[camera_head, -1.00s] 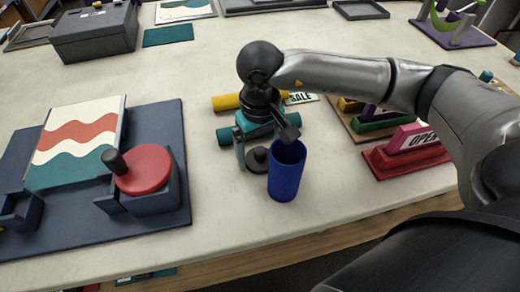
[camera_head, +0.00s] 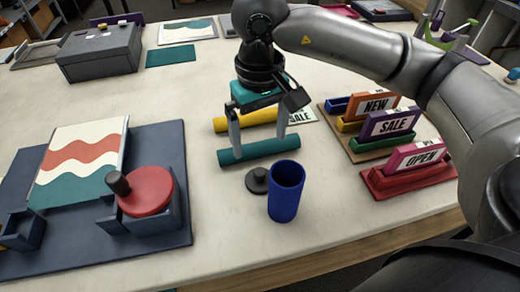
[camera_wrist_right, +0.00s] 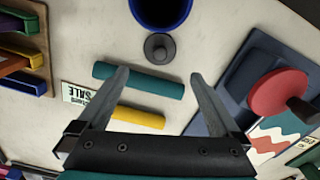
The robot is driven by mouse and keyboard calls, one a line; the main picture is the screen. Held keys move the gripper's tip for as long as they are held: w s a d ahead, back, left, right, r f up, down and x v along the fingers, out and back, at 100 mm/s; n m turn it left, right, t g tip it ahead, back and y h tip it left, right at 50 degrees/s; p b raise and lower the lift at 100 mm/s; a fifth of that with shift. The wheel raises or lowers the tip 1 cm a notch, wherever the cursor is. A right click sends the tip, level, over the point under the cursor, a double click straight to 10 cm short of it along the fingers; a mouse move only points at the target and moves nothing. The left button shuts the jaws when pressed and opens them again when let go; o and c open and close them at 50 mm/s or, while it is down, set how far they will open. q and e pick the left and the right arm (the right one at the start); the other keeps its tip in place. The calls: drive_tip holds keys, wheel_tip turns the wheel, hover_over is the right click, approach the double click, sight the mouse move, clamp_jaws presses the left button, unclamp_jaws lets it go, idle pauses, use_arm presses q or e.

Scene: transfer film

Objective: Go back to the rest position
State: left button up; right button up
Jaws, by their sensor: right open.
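My right gripper (camera_head: 259,143) is open and empty. In the head view it hangs above the teal roll (camera_head: 258,150) and the yellow roll (camera_head: 236,119). In the right wrist view its two fingers (camera_wrist_right: 158,93) stand wide apart, with the teal roll (camera_wrist_right: 140,80) and yellow roll (camera_wrist_right: 138,115) lying on the table beyond them. A blue cup (camera_head: 286,192) stands upright near the table's front edge, and a small dark knobbed piece (camera_head: 258,181) lies beside it. My left gripper does not show.
A navy board (camera_head: 170,235) with a red disc (camera_head: 147,194) and a wavy-striped panel (camera_head: 82,160) lies left. Sign holders (camera_head: 410,165) stand right. A grey box (camera_head: 100,52) and a teal mat (camera_head: 170,55) are at the back. The table (camera_head: 190,95) between is mostly clear.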

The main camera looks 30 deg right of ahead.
drive_tip(key=shift+r, duration=0.55)
